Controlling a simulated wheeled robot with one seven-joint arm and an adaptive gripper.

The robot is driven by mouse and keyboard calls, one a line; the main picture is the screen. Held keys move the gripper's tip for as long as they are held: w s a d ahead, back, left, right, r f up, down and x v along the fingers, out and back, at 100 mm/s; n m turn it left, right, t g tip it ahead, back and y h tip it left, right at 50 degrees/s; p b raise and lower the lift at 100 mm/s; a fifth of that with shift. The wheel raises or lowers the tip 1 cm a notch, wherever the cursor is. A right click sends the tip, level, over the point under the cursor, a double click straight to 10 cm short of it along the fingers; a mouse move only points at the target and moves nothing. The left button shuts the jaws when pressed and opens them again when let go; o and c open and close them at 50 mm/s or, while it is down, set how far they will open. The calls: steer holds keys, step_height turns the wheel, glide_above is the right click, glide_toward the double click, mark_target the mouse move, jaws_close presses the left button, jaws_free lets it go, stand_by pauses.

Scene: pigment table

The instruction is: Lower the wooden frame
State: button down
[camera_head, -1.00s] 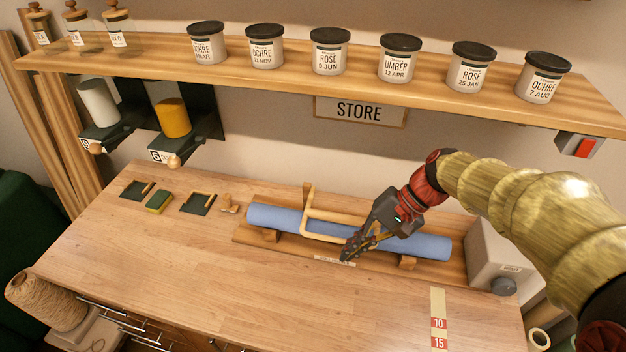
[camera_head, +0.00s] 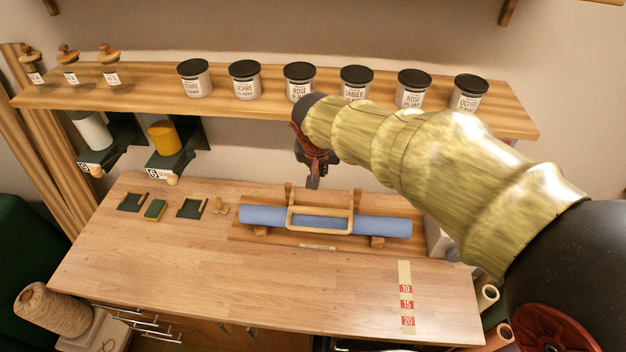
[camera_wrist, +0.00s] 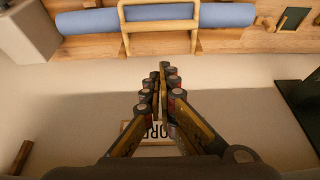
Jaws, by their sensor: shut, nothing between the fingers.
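The wooden frame (camera_head: 320,224) is a pale bar loop on the wooden base board at the back of the table. It lies down across the front of the blue roll (camera_head: 265,215), with its side arms running back over the roll to posts behind. It also shows in the wrist view (camera_wrist: 158,26) at the top. My gripper (camera_head: 313,184) is shut and empty, pointing down above and behind the frame, near the wall. In the wrist view my gripper (camera_wrist: 160,72) points toward the frame with a gap between them. My arm crosses in front of the shelf.
The shelf (camera_head: 150,86) with several labelled jars runs behind and above the table. The STORE sign (camera_wrist: 160,131) is on the wall beneath it. A grey box (camera_head: 440,240) stands right of the base board. The front of the tabletop (camera_head: 215,285) is clear.

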step_height(320, 180, down, 12)
steer(key=w, duration=0.2)
steer(key=shift+w+d, duration=0.2)
steer(key=shift+d, duration=0.05)
steer(key=shift+f, duration=0.2)
steer(key=s+f+t+b, duration=0.1)
steer(key=f+b, duration=0.4)
steer(key=b, duration=0.9)
steer(key=s+a+f+t+b, duration=0.1)
steer(key=s+f+b, duration=0.3)
steer(key=b, duration=1)
steer(key=shift+f+t, duration=0.3)
steer(key=shift+f, duration=0.65)
